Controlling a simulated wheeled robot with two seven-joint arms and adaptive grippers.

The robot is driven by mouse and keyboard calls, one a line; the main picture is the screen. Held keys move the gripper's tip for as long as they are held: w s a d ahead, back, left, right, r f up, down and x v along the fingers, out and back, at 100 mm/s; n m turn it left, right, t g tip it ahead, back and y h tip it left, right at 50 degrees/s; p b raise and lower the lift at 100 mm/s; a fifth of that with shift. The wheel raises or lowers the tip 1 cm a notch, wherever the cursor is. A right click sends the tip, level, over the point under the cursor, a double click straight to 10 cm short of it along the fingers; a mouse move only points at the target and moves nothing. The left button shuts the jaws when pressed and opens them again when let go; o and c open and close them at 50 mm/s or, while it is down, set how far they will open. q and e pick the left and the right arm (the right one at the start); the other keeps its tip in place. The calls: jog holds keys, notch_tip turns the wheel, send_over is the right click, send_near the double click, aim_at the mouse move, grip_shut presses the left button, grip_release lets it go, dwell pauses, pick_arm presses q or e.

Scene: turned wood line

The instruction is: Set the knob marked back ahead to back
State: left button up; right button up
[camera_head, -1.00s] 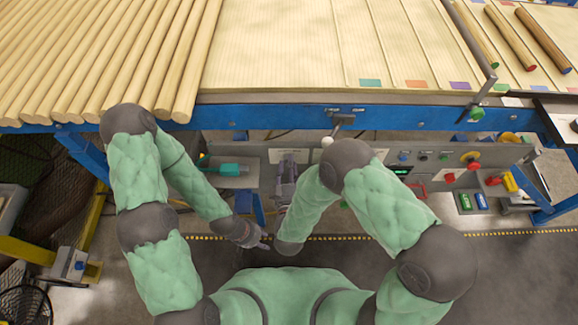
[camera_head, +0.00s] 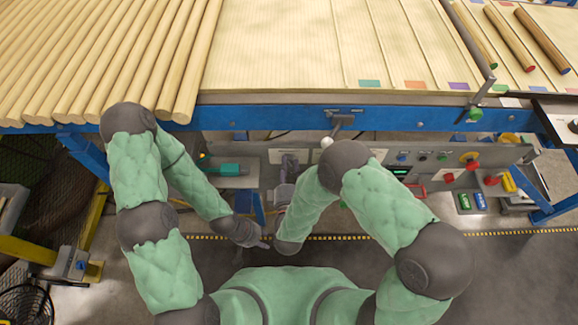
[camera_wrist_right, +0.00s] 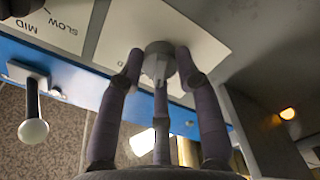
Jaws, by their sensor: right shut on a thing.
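In the right wrist view a grey knob (camera_wrist_right: 158,62) stands out from a white label plate (camera_wrist_right: 185,30) on the grey panel. The plate's visible part shows no readable marking, so I cannot tell which way the knob is set. The fingers of my right gripper (camera_wrist_right: 160,78) are shut around the knob. In the head view my right gripper (camera_head: 289,162) is at the panel, and the knob is hidden behind it. My left gripper (camera_head: 262,241) hangs low, away from the panel; its fingers are too small to read.
A neighbouring plate (camera_wrist_right: 62,28) reads SLOW and MID, upside down. A white ball-ended lever (camera_wrist_right: 33,131) is beside it. Right of my right arm the panel carries a red knob (camera_head: 468,160) and a green display (camera_head: 400,171). Wooden rods (camera_head: 110,60) lie above the blue rail (camera_head: 395,119).

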jog(key=shift+w+a+r+n, duration=0.2)
jog(key=shift+r+n, duration=0.1)
jog(key=shift+n, duration=0.2)
jog(key=o, duration=1.1)
jog(key=shift+c, duration=0.2)
jog(key=shift+o, duration=0.4)
jog(key=shift+s+f, duration=0.1)
jog(key=shift+f, duration=0.1)
jog(key=shift+r, duration=0.1)
notch_tip(320, 180, up, 10)
jog(key=shift+f, duration=0.1)
